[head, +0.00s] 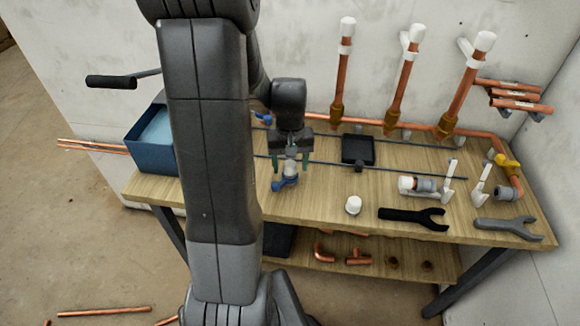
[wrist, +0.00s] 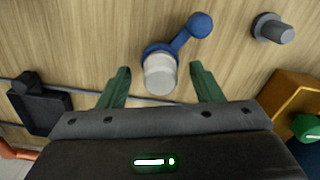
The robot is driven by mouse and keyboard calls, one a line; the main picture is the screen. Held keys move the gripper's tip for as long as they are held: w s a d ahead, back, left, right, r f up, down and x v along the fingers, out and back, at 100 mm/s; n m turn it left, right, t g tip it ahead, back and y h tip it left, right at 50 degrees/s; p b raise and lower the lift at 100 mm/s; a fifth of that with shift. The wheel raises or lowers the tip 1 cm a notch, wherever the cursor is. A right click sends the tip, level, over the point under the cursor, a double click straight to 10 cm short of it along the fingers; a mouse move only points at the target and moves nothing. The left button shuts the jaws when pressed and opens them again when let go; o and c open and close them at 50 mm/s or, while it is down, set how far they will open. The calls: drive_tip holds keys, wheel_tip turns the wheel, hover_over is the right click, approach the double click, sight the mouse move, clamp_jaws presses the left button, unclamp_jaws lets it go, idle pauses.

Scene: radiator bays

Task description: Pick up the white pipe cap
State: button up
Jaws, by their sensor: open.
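A small white pipe cap (head: 353,204) stands on the front part of the wooden workbench. It is to the right of my gripper and a little nearer the front edge. I cannot make it out in the wrist view. My gripper (head: 290,160) points down over the bench, open with green fingers apart, as the wrist view (wrist: 160,88) also shows. A blue-handled fitting with a pale cylindrical top (wrist: 160,74) is just beyond the fingertips, in line with the gap. Its blue handle (head: 284,184) shows below my gripper in the head view. I see nothing held.
A black open wrench (head: 412,217) and a grey wrench (head: 508,228) lie right of the cap. White and grey fittings (head: 418,185) sit behind them. Upright copper pipes (head: 342,85) with white tops stand along the wall. A blue bin (head: 150,145) is at left.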

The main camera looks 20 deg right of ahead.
drive_tip(key=shift+f, duration=0.2)
drive_tip(key=c, duration=1)
